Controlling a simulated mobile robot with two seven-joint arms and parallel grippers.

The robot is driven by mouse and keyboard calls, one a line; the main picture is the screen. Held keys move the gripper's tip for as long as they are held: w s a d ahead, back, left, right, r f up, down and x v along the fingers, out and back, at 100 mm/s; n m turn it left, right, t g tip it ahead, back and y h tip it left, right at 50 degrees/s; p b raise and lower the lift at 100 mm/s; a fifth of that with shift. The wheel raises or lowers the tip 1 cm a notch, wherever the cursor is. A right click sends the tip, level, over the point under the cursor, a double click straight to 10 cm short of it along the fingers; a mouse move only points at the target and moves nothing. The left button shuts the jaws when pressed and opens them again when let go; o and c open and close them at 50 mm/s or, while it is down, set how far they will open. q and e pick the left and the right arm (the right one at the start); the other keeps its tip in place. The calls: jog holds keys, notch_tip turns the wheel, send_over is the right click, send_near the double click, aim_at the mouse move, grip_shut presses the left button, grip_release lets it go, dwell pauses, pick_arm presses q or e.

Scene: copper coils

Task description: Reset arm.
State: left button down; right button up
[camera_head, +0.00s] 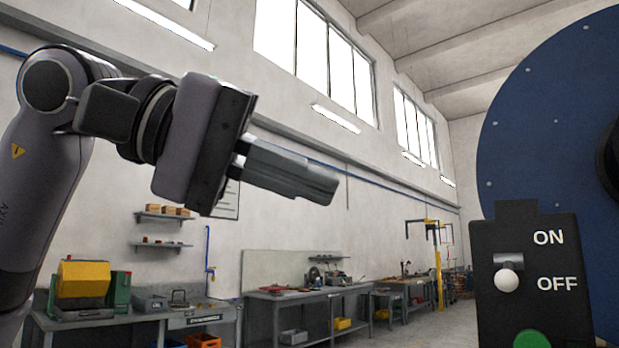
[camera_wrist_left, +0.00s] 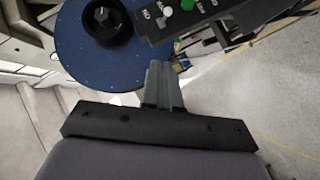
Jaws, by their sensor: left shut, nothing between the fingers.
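My left gripper (camera_head: 322,190) is raised in the left half of the head view, its arm coming in from the left. Its fingers are together with nothing between them, and they point right. The closed fingers also show in the left wrist view (camera_wrist_left: 160,68). A black control box (camera_head: 530,275) with ON and OFF labels, a white-knobbed switch (camera_head: 507,280) and a green button (camera_head: 531,339) stands at the lower right, apart from the gripper. The box also shows upper right in the left wrist view (camera_wrist_left: 215,28). My right gripper is not in view.
A large blue disc (camera_head: 540,130) stands behind the control box, and also shows in the left wrist view (camera_wrist_left: 85,60). Workbenches (camera_head: 290,300) and a shelf (camera_head: 165,217) line the far wall. The space between my left gripper and the box looks clear.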

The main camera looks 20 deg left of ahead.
pick_arm(q)
jog(key=w+d+f+n+g+h+p, duration=0.3)
jog(key=w+d+f+n+g+h, duration=0.45)
jog(key=f+n+g, duration=0.2)
jog(key=w+a+f+n+t+y+p, duration=0.1)
jog(key=w+a+f+n+t, duration=0.15)
jog(key=f+n+t, duration=0.65)
jog(key=w+a+f+n+t+p, duration=0.1)
jog(key=w+a+f+n+t, duration=0.2)
jog(key=n, duration=1)
jog(key=w+a+f+n+t+y+p, duration=0.1)
jog(key=w+a+f+n+t+p, duration=0.15)
jog(key=f+n+t, duration=0.65)
notch_tip(320, 180, down, 10)
jog(key=a+n+y, duration=0.3)
jog(key=n+y, duration=0.6)
jog(key=n, duration=0.5)
jog(key=s+a+f+n+g+y, duration=0.1)
jog(key=s+f+n+g+y, duration=0.1)
jog(key=s+f, duration=0.4)
jog(key=s+a+f+n+g+y+p, duration=0.1)
jog(key=s+a+f+n+g+y, duration=0.1)
jog(key=s+f+n+g, duration=0.2)
jog(key=s+a+f+n+g+y+p, duration=0.1)
jog(key=s+f+n+g+y, duration=0.1)
jog(key=s+f+n, duration=0.6)
notch_tip(320, 180, down, 8)
jog(key=shift+s+a+r+g, duration=0.25)
jog(key=shift+s+g, duration=0.2)
jog(key=shift+s, duration=0.75)
